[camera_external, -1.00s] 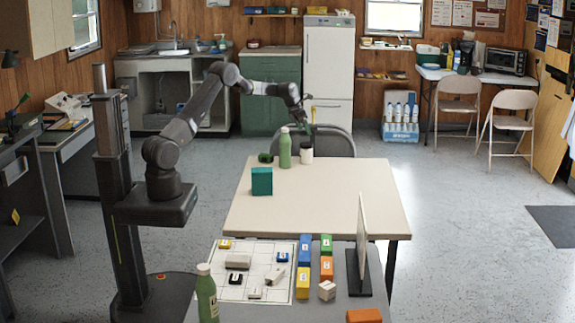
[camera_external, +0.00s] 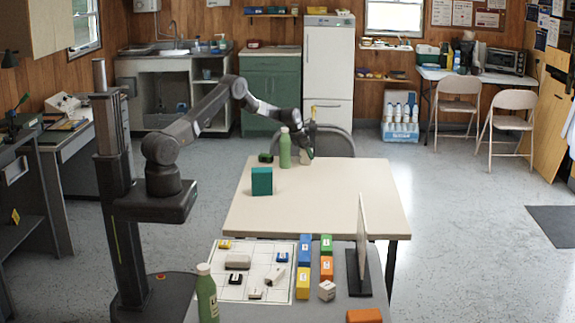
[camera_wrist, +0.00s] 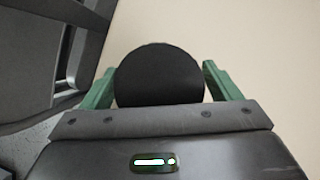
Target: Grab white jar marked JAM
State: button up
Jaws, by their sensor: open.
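The white jar (camera_external: 304,158) stands at the far edge of the cream table, just right of a green bottle. My gripper (camera_external: 308,150) is down at the jar and partly covers it in the external view. In the wrist view the jar's round black lid (camera_wrist: 158,76) lies between the two green fingers of my gripper (camera_wrist: 160,84). The fingers are open, one on each side of the lid, with a small gap visible on the right. The jar's label is not readable in either view.
The green bottle (camera_external: 285,148) stands close left of the jar. A small dark green object (camera_external: 265,158) and a teal box (camera_external: 262,181) are on the cream table (camera_external: 340,205), whose right half is clear. A chair back (camera_external: 335,140) stands behind the table.

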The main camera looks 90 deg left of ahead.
jog(key=shift+w+a+f, duration=0.1)
jog(key=shift+w+f, duration=0.05)
jog(key=shift+f, duration=0.2)
jog(key=c, duration=1.3)
